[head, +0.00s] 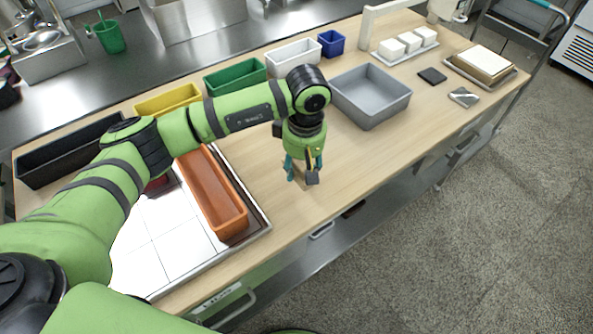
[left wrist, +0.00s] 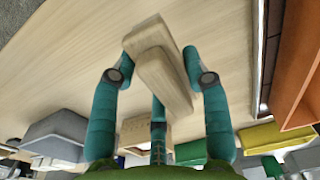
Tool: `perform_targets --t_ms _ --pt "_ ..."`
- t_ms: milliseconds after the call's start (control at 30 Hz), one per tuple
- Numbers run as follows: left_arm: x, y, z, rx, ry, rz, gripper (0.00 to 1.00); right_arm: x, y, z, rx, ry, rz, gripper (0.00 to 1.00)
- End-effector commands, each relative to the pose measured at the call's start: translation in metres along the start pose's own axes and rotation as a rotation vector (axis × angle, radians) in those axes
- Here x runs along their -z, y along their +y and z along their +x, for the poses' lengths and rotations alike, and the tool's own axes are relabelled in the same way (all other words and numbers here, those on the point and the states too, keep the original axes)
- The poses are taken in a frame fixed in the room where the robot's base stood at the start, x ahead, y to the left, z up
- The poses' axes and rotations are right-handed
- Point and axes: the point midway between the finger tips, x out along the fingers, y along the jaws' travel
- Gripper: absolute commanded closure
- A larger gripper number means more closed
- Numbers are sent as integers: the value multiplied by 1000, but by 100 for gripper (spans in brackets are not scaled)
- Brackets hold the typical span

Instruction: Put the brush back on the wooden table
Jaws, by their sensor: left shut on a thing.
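The brush (left wrist: 163,82) is a pale wooden block between the teal fingers of my left gripper in the left wrist view. A second pale wooden part (left wrist: 148,36) shows right beside it; I cannot tell if it belongs to the brush. My left gripper (head: 303,177) is shut on the brush, pointing down over the front middle of the wooden table (head: 345,150). In the head view the fingers mostly hide the brush. I cannot tell whether it touches the tabletop. My right gripper is not in view.
An orange trough (head: 212,190) lies on a white tiled tray (head: 160,240) to the left. A grey bin (head: 370,97) stands right of the gripper. Yellow (head: 168,100), green (head: 235,77), white (head: 293,56) and blue (head: 331,43) bins line the back. Bare wood surrounds the gripper.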

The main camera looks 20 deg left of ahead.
Motion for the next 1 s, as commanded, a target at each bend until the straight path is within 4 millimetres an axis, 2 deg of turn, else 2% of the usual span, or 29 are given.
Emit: perform_targets --t_ms 100,267,500,867,900,933,967,1000 --pt "10 -4 6 0 -1 -1 89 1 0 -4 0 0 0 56" --pt "12 -5 16 2 -2 1 89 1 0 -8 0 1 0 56" --pt "10 -4 47 1 -2 1 89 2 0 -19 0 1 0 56" --pt "10 -4 53 -1 1 2 89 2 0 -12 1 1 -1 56" --pt "10 -4 53 -1 0 2 49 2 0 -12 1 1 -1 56" --pt "10 -4 52 -1 0 2 37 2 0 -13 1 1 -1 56" --pt "10 -4 52 -1 0 2 30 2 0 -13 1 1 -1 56" --pt "10 -4 52 0 0 2 30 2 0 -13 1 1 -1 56"
